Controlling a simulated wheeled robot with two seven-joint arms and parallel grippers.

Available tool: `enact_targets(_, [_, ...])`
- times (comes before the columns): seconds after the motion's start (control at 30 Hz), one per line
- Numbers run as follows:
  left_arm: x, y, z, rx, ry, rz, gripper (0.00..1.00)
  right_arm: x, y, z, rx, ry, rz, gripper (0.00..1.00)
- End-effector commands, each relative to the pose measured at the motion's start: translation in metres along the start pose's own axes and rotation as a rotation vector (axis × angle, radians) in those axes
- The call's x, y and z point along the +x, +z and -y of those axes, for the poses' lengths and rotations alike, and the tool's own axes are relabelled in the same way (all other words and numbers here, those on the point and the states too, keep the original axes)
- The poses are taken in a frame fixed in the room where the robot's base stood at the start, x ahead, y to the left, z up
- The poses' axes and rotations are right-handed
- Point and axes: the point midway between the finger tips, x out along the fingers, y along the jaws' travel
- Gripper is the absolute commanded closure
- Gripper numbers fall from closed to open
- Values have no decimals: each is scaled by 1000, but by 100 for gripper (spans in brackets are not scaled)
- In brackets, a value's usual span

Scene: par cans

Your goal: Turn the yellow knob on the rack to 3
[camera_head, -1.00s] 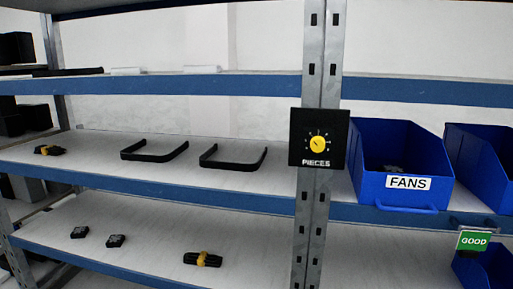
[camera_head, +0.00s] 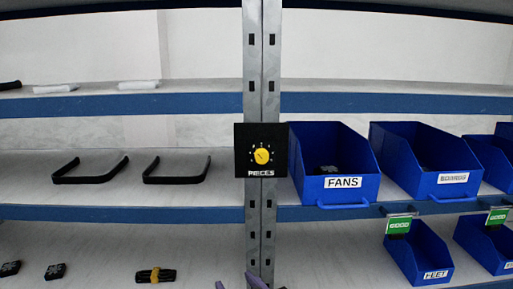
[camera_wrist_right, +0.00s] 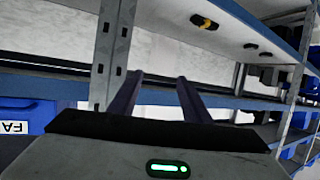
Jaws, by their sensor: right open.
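The yellow knob (camera_head: 262,156) sits in the middle of a black square panel labelled PIECES (camera_head: 243,141), fixed to the rack's metal upright. A dark pointer line on the knob seems to lean to the upper left. The numbers around it are too small to read. My right gripper (camera_head: 238,284) just enters at the bottom edge of the head view, below the panel and apart from it. In the right wrist view its two fingers (camera_wrist_right: 159,78) are spread with nothing between them. The knob does not show there. My left gripper is not in view.
A blue FANS bin (camera_head: 350,190) stands right beside the panel, with more blue bins to its right. Two black handle-like brackets (camera_head: 175,179) lie on the shelf to the left. A yellow-and-black item (camera_head: 155,275) lies on the shelf below. The space before the panel is clear.

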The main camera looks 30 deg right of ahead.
Motion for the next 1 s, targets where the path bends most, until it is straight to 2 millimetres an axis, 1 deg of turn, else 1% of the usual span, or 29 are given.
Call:
enact_targets(0.03, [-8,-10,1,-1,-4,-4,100,-11,-64,-13,54,56,-89,56])
enact_targets(0.07, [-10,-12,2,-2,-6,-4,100,-18,-89,-21,89,89,-132,56])
enact_targets(0.1, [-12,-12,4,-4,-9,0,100,-27,-119,-32,137,130,-184,56])
enact_targets(0.2, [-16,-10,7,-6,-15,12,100,-53,-175,-56,249,208,-294,56])
enact_targets(0.3, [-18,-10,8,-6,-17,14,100,-71,-205,-72,328,252,-362,56])
enact_targets(0.4, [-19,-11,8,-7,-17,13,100,-76,-217,-80,363,271,-391,56])
enact_targets(0.47, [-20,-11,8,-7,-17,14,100,-72,-220,-82,367,275,-395,56])
enact_targets(0.57, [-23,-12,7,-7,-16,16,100,-59,-224,-88,365,277,-394,56])
enact_targets(0.8, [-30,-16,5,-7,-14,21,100,-18,-239,-102,363,276,-392,56])
enact_targets(1.0, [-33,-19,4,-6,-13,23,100,5,-246,-110,365,275,-391,56])
